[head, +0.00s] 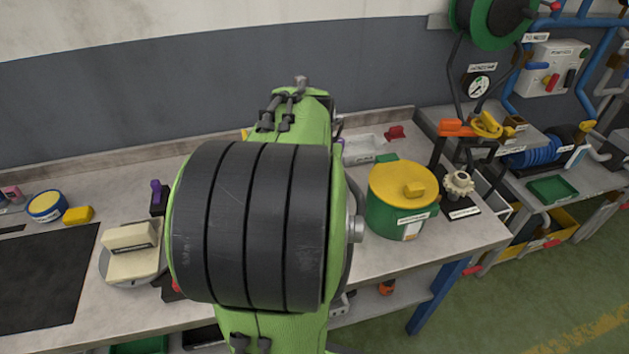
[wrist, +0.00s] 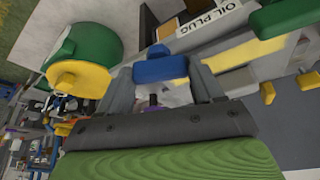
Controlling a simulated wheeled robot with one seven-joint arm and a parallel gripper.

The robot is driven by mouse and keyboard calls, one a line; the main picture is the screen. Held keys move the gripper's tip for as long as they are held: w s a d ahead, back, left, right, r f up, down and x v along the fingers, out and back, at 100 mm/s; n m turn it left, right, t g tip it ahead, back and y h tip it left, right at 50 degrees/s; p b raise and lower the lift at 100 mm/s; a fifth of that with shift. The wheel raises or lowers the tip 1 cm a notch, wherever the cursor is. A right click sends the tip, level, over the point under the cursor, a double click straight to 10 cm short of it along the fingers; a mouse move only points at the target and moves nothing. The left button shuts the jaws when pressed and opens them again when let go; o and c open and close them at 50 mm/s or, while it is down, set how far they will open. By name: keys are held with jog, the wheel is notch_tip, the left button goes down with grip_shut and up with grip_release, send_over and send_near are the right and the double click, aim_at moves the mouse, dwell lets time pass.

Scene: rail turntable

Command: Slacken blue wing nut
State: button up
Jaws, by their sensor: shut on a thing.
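The blue wing nut (wrist: 160,68) shows in the wrist view as a short blue bar between the two grey fingers. My gripper (wrist: 164,77) is shut on it, with a finger at each end. A pale part and a small purple part (wrist: 153,101) show behind it, partly covered by the fingers. In the head view my green and black arm hides the gripper and the wing nut.
A green pot with a yellow lid (head: 402,182) stands right of my arm on the bench (head: 465,235), also seen in the wrist view (wrist: 92,45). A cream block (head: 131,237) stands left of my arm.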

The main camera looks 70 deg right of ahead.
jog(key=shift+s+n+t+b, duration=0.1)
jog(key=shift+n+t+b, duration=0.5)
jog(key=shift+n, duration=1.1)
jog(key=shift+y, duration=0.3)
jog(key=o, duration=1.1)
jog(key=shift+c, duration=0.2)
jog(key=p+v, duration=0.4)
jog(key=v, duration=1.1)
jog(key=shift+s+r, duration=0.2)
jog(key=shift+r, duration=0.15)
jog(key=shift+a, duration=0.1)
